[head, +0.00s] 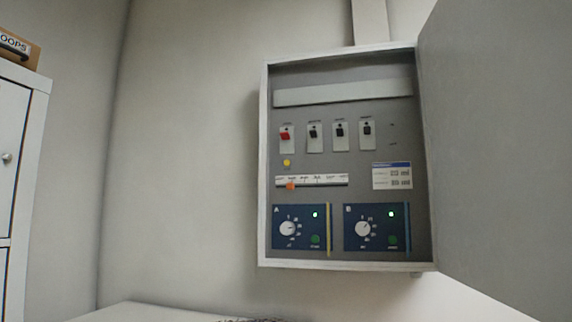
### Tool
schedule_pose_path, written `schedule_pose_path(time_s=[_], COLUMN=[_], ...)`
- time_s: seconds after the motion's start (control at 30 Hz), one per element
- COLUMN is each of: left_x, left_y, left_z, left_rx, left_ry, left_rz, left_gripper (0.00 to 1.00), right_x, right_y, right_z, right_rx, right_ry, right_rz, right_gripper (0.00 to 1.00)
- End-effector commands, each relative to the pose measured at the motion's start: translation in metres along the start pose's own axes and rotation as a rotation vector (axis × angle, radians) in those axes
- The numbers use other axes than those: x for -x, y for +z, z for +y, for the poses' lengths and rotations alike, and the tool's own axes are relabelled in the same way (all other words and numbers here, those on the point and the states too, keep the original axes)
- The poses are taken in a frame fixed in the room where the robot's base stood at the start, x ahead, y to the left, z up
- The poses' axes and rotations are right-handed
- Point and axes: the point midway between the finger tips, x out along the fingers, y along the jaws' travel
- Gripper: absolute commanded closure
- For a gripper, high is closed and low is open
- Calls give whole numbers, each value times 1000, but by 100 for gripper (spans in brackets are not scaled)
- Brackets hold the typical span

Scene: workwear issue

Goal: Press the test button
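An open grey wall cabinet (264,160) shows a control panel in the head view. A small round yellow button (286,163) sits below the red switch (286,135) at the panel's left. Two blue modules, A (301,242) and B (351,242), each have a white dial, a lit green lamp and a dark green button: one on A (315,239), one on B (391,239). The small labels are too blurred to read, so I cannot tell which button is the test button. Neither gripper is in view.
The cabinet door (490,150) stands wide open at the right. Three black switches (339,135) and a slider strip with an orange marker (290,186) are on the panel. A white locker (20,160) with a box on top stands at the left. A pale surface (150,312) shows below.

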Motion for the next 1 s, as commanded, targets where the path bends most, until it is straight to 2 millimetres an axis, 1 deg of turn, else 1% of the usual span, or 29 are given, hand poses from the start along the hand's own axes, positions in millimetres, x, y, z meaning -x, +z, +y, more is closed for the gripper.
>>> schedule_pose_path(time_s=[0.03,0.07,0.47,1.0], left_x=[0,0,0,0], left_y=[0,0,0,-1], left_z=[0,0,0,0], left_rx=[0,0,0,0], left_ry=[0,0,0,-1], left_rz=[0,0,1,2], left_gripper=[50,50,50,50], right_x=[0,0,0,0], right_y=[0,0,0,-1], right_z=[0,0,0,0], right_rx=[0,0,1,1], right_ry=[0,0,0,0], right_rz=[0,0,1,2], right_gripper=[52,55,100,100])
